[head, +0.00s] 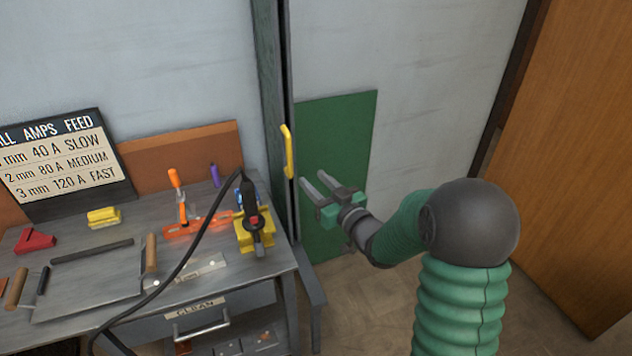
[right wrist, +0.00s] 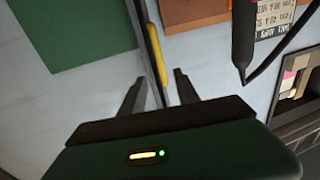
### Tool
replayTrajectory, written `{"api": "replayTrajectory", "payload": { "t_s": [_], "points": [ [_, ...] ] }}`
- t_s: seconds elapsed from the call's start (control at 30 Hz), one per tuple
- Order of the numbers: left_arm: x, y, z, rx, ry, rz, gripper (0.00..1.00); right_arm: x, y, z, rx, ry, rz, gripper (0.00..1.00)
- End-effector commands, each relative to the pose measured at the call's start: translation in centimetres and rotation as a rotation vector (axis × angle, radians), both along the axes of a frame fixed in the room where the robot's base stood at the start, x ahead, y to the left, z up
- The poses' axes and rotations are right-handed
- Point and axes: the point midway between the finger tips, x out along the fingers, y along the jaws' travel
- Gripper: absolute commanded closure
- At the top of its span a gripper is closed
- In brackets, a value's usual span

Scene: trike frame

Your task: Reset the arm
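My right gripper (head: 315,184) is in front of the grey panel with the green patch, to the right of the workbench. Its two fingers are spread apart with nothing between them. A yellow handle (head: 288,151) stands upright on the edge of the panel, just left of and above the fingertips in the head view. In the right wrist view the open fingers (right wrist: 158,88) point toward the yellow handle (right wrist: 156,54), which lies beyond the tips; I cannot tell whether they touch it. My left gripper is not in view.
The workbench (head: 75,268) at left holds a yellow-black tool (head: 254,232) with a black cable, an orange tool (head: 185,222), a yellow block (head: 103,217) and a red piece (head: 35,241). A sign (head: 62,163) leans behind. A wooden door (head: 574,150) stands at right.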

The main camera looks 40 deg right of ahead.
Motion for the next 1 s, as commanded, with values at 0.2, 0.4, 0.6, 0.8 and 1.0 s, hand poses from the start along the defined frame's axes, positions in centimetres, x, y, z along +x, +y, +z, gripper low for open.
{"api": "replayTrajectory", "payload": {
  "t_s": [0.2, 0.4, 0.6, 0.8, 1.0],
  "points": [
    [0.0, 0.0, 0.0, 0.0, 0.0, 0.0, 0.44, 0.0, 0.0, 0.0, 0.0, 0.0, 0.0, 0.62],
    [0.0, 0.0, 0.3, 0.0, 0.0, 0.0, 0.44, 0.1, 0.3, 0.1, -0.001, 0.016, -0.002, 0.62],
    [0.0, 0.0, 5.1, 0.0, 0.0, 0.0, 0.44, -1.4, 5.2, -1.8, -0.016, 0.39, -0.046, 0.62],
    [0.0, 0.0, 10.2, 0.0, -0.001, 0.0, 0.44, -13.0, 13.9, -5.3, -0.002, 1.008, -0.029, 0.62],
    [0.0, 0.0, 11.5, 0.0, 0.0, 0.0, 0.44, -21.2, 18.2, -6.2, 0.018, 1.309, 0.029, 0.62]
  ]
}}
